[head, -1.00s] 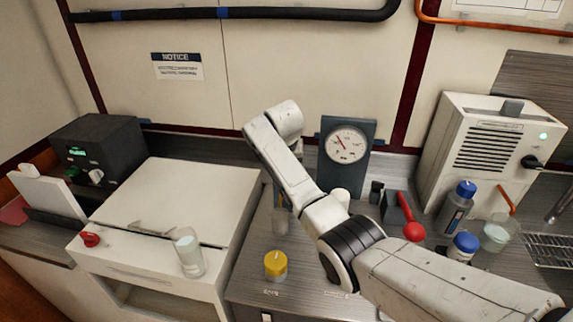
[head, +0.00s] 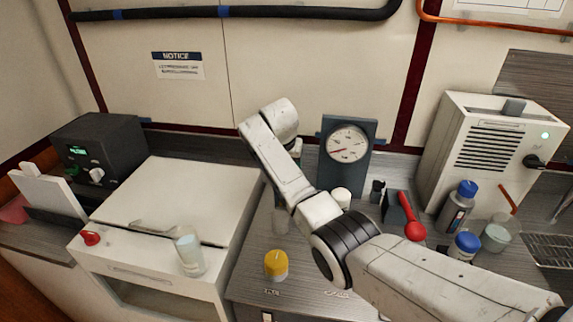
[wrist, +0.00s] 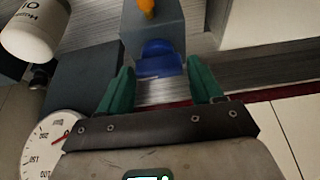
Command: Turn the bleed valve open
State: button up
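A blue handle or knob (wrist: 160,58) stands against a grey block (wrist: 153,28) in the wrist view; I cannot read a label naming it the bleed valve. My gripper (wrist: 163,82) is open, its two green fingers apart with the blue part ahead between them. I cannot tell whether they touch it. In the head view my forearm hides the gripper and the blue part. A round dial gauge (head: 347,144) on a dark panel stands beside the arm; it also shows at lower left in the wrist view (wrist: 55,145).
A white cylinder (wrist: 30,28) stands near the gripper. A glass (head: 189,252) stands on the white cabinet (head: 190,190) at left.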

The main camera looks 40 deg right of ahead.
jog(key=shift+o, duration=1.2)
jog(key=b+v, duration=0.1)
jog(key=v, duration=0.9)
jog(key=shift+r+b, duration=0.3)
jog(key=shift+r, duration=0.05)
jog(key=shift+a, duration=0.1)
